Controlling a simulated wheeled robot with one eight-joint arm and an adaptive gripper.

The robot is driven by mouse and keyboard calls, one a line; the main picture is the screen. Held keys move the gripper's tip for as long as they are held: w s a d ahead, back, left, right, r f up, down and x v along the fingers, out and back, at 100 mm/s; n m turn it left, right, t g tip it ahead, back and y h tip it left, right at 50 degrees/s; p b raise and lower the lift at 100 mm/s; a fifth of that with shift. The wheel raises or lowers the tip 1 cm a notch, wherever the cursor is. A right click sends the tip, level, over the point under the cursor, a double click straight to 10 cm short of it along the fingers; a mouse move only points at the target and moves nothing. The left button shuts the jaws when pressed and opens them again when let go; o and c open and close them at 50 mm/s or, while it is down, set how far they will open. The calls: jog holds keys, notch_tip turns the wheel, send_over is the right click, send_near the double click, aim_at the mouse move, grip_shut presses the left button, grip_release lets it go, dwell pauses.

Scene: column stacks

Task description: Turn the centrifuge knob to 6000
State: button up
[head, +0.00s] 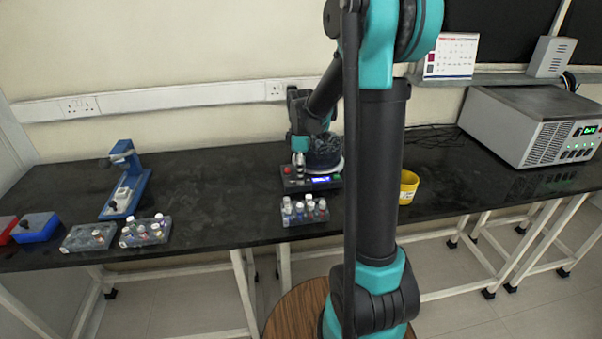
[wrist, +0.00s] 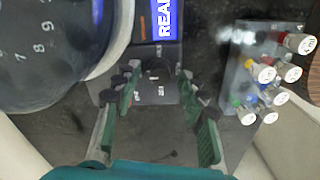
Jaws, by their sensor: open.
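The centrifuge (head: 328,183) stands on the black bench, with a dark round rotor, a red button and a lit blue display on its front panel. In the wrist view, the numbered rotor (wrist: 45,45) fills the upper left and the blue display (wrist: 168,20) shows partly cut-off letters. The dark knob (wrist: 157,70) sits on the grey panel below the display; its setting is too small to read. My gripper (wrist: 160,88) is open, with a finger on each side of the knob and visible gaps. In the head view my gripper (head: 299,157) is above the panel's left part.
A rack of capped vials (head: 305,213) stands just in front of the centrifuge and shows close by at right in the wrist view (wrist: 240,75). A yellow cup (head: 408,187) is to the right. More racks and a blue device (head: 125,190) stand at left, a grey instrument (head: 520,125) at far right.

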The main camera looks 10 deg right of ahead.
jog(key=shift+f, duration=0.2)
grip_shut()
